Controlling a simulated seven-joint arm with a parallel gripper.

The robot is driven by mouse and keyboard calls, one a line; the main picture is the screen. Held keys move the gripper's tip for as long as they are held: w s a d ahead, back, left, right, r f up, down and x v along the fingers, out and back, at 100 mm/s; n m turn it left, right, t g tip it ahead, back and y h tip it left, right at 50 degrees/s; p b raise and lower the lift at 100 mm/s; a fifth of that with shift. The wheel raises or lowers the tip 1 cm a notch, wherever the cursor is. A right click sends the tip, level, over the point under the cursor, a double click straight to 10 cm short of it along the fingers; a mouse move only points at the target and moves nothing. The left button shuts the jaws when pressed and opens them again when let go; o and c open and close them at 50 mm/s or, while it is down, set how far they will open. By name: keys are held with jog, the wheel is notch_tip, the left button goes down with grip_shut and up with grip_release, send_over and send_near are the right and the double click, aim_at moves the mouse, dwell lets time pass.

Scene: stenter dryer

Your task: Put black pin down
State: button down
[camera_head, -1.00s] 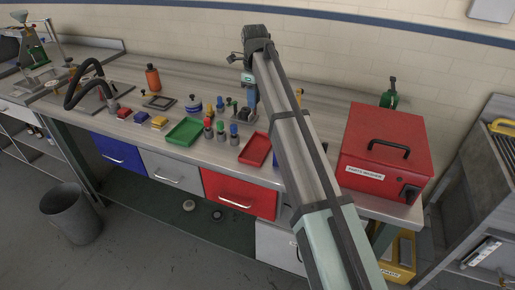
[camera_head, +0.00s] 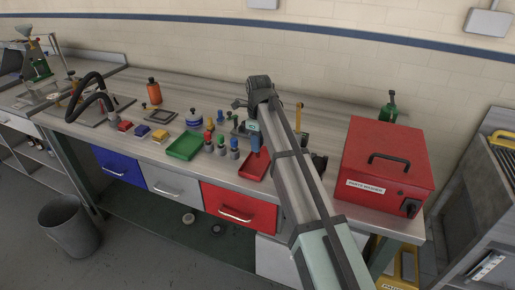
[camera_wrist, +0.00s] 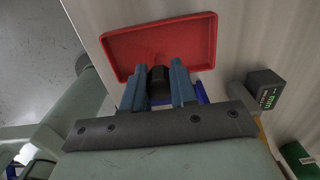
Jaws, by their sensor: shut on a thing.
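My gripper (camera_head: 256,150) is low over the bench at the red tray (camera_head: 250,171). In the wrist view, my gripper (camera_wrist: 158,72) has its two blue fingers closed on the black pin (camera_wrist: 158,79). The pin's dark end shows between the fingertips, at the near edge of the red tray (camera_wrist: 205,42). The tray looks empty in the wrist view. I cannot tell whether the pin touches the tray. In the head view the pin is not clearly visible.
A green tray (camera_head: 185,146) lies to the left, with several coloured-top pins (camera_head: 222,143) standing between the trays. A red parts washer box (camera_head: 387,165) stands to the right. A dark box (camera_wrist: 264,88) is right of the gripper in the wrist view.

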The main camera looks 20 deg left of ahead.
jog(key=shift+f, duration=1.25)
jog(key=shift+f, duration=0.15)
jog(key=c, duration=0.9)
grip_release()
notch_tip(320, 180, up, 12)
jog(key=shift+d+r, duration=0.15)
jog(key=shift+r, duration=0.05)
